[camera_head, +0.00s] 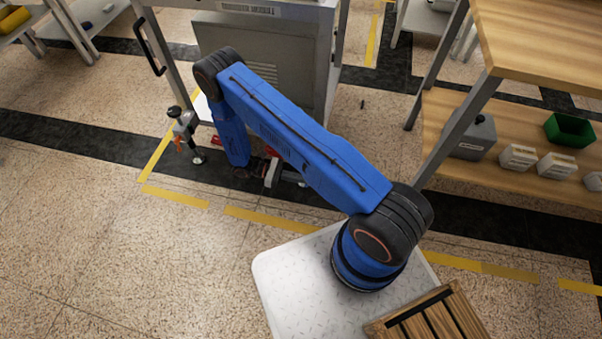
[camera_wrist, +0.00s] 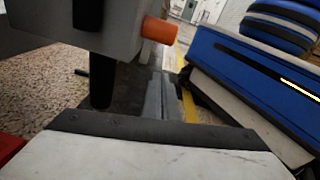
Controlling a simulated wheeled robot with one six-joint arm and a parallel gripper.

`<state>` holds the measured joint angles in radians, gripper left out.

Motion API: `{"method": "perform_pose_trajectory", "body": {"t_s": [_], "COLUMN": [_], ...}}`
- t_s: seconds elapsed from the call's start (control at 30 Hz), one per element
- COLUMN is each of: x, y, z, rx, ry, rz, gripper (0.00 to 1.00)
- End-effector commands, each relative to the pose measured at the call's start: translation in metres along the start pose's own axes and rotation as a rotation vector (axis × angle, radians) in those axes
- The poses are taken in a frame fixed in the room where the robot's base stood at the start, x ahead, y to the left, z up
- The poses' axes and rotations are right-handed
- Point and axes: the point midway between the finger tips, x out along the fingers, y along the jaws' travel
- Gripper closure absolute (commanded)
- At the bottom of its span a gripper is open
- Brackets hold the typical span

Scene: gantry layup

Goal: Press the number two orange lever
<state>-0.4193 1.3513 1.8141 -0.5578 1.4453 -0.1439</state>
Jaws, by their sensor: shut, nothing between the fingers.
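In the wrist view an orange lever end (camera_wrist: 158,30) sticks out to the right from a grey block (camera_wrist: 120,25). No number can be read on it. My gripper (camera_wrist: 166,98) is shut and empty, below the orange end and apart from it in that view. In the head view my gripper (camera_head: 273,172) is low in front of a grey cabinet, partly hidden by my blue arm. A small orange part (camera_head: 178,145) shows on a grey fitting left of my arm. I cannot tell whether it is the same lever.
The grey cabinet (camera_head: 290,50) stands behind my arm, with a black handle (camera_head: 149,45) at its left. A wooden workbench (camera_head: 540,40) with a lower shelf holding a green bin (camera_head: 569,130) stands at right. The floor at front left is clear.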

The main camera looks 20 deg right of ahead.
Motion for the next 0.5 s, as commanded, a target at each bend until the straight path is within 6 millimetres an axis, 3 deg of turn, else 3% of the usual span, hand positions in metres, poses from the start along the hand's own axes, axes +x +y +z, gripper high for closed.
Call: {"method": "perform_pose_trajectory", "body": {"t_s": [0.03,0.2,0.5], "x": [-0.015,-0.049,-0.091], "y": [0.001,0.002,0.002], "z": [0.0,-0.003,-0.007], "rx": [0.004,0.003,0.003], "ry": [0.003,0.004,0.003], "rz": [0.003,0.003,0.002], "gripper": [1.0,1.0,1.0]}}
